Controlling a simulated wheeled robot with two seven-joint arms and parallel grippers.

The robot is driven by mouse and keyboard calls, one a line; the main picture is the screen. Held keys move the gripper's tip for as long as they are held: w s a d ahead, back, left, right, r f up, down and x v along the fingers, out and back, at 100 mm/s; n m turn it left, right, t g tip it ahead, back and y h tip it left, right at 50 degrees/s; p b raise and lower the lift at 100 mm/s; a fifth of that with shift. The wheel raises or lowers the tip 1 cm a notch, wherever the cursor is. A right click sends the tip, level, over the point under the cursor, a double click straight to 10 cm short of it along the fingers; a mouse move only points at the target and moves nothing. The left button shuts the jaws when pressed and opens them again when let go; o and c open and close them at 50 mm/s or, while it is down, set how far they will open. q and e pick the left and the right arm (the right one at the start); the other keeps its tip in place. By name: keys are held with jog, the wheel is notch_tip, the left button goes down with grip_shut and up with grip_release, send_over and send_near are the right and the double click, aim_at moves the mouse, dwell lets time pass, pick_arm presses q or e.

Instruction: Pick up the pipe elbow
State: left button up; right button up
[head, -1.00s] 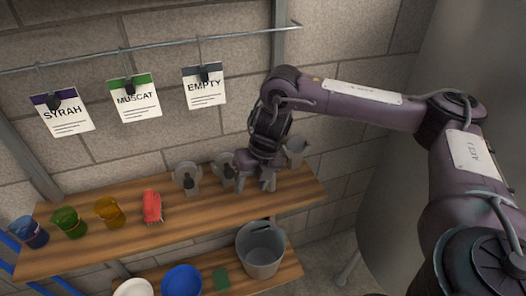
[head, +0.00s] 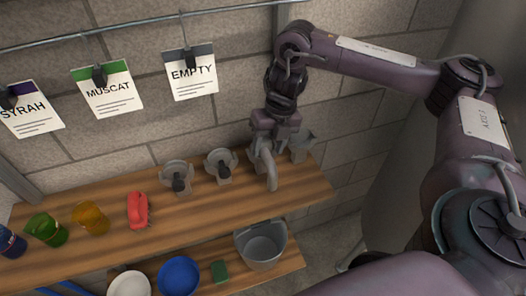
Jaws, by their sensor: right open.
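The pipe elbow (head: 268,170) is a grey curved pipe piece at the right part of the upper wooden shelf. My right gripper (head: 272,150) points down just above and behind it, its jaws open. The gripper overlaps the elbow's upper end in the picture, so I cannot tell whether they touch. My left gripper is not in view.
Grey fittings with dark parts (head: 176,178) (head: 221,166) stand left of the elbow, and another grey fitting (head: 302,146) stands close on the right. A grey bucket (head: 262,250) is below.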

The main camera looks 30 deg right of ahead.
aim_at(267, 153)
jog(key=f, duration=0.1)
jog(key=f+p, duration=0.2)
jog(key=f, duration=0.1)
jog(key=shift+w+a+f, duration=0.1)
jog(key=shift+a, duration=0.25)
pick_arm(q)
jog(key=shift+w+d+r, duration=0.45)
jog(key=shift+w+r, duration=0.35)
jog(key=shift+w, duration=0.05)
pick_arm(e)
grip_shut()
